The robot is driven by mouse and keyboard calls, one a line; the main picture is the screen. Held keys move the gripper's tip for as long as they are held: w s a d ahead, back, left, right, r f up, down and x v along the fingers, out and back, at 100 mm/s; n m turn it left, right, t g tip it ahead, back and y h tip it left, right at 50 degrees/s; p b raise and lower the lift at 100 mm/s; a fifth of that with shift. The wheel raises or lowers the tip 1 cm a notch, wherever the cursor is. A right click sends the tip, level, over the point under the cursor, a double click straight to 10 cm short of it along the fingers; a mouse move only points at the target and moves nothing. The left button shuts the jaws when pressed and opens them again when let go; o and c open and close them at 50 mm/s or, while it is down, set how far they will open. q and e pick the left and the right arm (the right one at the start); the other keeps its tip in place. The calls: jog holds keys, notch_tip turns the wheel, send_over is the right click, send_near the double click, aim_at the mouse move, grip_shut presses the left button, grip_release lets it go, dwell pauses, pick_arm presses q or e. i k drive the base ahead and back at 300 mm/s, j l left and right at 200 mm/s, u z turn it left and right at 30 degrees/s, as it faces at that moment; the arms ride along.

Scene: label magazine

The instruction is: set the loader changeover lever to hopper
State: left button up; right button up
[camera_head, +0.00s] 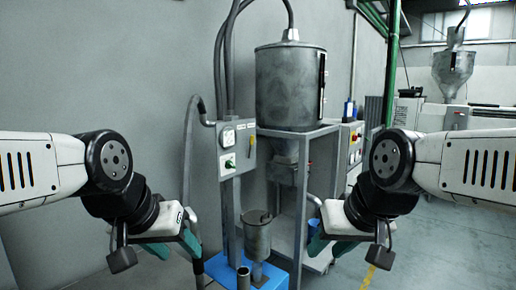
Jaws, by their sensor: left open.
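A grey control box (237,148) stands on a post left of the big metal hopper (291,88). It carries a round white dial (228,137) and, below it, a small green handle (229,163) on a pale plate. This may be the changeover lever; its setting and labels are too small to read. My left gripper (180,246) is open, low and to the left of the box, apart from it. My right gripper (331,245) is low in front of the hopper stand's right side; its jaws are partly hidden by its own body.
A metal canister (257,236) and a small open tube (243,277) stand at the blue base (219,270). The hopper's frame (318,180) rises behind. A cabinet with buttons (352,145) stands to its right. Hoses run beside the post. Floor at right is clear.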

aim_at(253, 137)
jog(key=i+l, duration=0.3)
jog(key=i, duration=0.2)
jog(key=i+l, duration=0.25)
jog(key=i, duration=0.25)
jog(key=i+l, duration=0.3)
jog(key=i, duration=0.2)
jog(key=z, duration=0.05)
